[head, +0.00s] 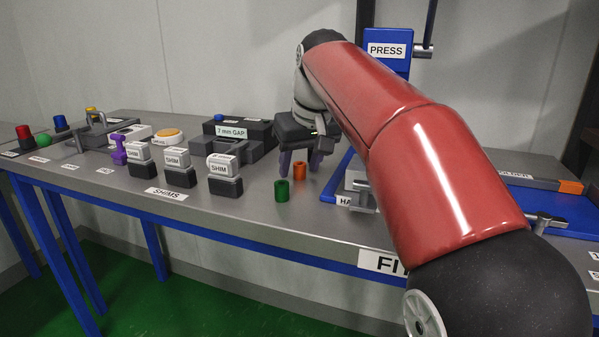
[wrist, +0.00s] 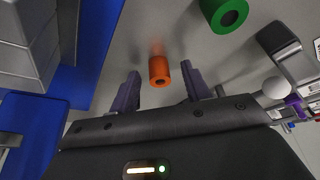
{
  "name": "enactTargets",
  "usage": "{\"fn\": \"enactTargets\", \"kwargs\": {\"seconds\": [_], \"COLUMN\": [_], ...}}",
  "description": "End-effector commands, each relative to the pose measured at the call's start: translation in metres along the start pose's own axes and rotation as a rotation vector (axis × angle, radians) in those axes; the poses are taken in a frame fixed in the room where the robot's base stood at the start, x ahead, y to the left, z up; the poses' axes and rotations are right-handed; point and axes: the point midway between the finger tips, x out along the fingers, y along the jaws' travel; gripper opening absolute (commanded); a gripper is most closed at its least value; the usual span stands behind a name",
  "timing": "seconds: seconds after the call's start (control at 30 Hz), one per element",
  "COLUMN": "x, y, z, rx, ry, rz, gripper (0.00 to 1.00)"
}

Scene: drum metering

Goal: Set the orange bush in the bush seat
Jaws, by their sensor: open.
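The orange bush (head: 299,171) is a small hollow cylinder standing on the grey bench. It also shows in the wrist view (wrist: 159,71), between the two purple fingers of my gripper (wrist: 160,86). The fingers are apart, with a gap on each side of the bush. In the head view my gripper (head: 300,163) is low over the bench at the bush. A green bush (head: 282,191) stands just in front of the orange one, outside the fingers. I cannot make out the bush seat for certain.
A blue press (head: 388,38) stands behind my arm, with a blue base close to the right of my gripper. Several labelled shims (head: 222,168) and a dark 7 mm gap block (head: 240,133) stand to the left. Bare bench (head: 240,212) lies in front of the bushes.

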Motion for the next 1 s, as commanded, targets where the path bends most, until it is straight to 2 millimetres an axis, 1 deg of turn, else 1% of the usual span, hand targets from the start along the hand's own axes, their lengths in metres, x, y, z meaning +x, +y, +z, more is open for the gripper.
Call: {"fn": "enactTargets", "kwargs": {"seconds": [0.03, 0.37, 0.73, 1.0], "x": [0.000, 0.000, -0.004, -0.019], "y": [0.000, 0.000, 0.000, 0.001], "z": [0.000, 0.000, -0.001, -0.006], "rx": [0.000, 0.000, 0.001, 0.002], "ry": [0.000, 0.000, 0.000, 0.000], "rz": [0.000, 0.000, 0.000, 0.001], "gripper": [0.44, 0.00, 0.00, 0.00]}}
